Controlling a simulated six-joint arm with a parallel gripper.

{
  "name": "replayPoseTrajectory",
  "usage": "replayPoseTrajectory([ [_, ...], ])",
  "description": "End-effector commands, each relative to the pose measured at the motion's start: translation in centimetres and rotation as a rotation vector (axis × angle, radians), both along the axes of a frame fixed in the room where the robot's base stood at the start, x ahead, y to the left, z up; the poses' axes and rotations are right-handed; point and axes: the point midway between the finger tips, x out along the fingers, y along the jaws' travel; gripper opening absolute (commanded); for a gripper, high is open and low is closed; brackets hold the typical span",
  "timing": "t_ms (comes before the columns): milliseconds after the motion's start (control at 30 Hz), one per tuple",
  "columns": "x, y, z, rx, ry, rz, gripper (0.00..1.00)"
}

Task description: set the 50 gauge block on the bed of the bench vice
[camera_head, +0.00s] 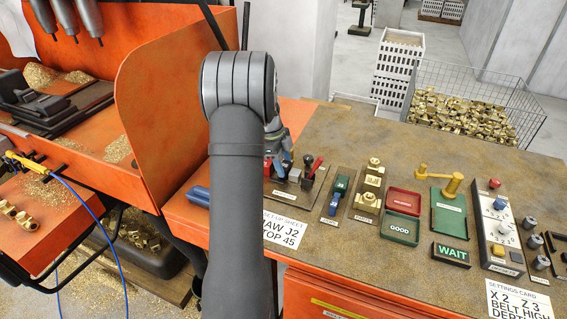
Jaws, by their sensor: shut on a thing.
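My gripper (284,162) is partly hidden behind my own arm, low over a dark board (287,187) near the left end of the bench. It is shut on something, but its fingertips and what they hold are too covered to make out. I cannot pick out the 50 gauge block or read a 50 anywhere. I cannot make out the bench vice for certain. A blue piece (198,195) lies left of my arm, and a blue-green device (339,189) stands on a plate to the right.
A red-handled tool (312,172) stands close right of my gripper. Beyond are brass parts on a board (369,188), a red tray (404,200), a green GOOD tray (401,229) and a control box (497,232). An orange guard (165,110) rises at left. The bench's back is clear.

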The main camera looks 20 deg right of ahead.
Motion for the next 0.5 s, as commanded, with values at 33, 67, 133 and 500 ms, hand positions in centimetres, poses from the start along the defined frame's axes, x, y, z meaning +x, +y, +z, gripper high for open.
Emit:
replayPoseTrajectory([
  [33, 0.02, -0.01, -0.03, -0.001, -0.001, 0.000, 0.08],
  [67, 0.01, -0.01, -0.07, -0.001, -0.001, 0.000, 0.08],
  [133, 0.02, -0.01, -0.18, -0.001, -0.001, 0.000, 0.08],
  [500, 0.01, -0.01, -0.45, 0.000, 0.000, 0.000, 0.08],
])
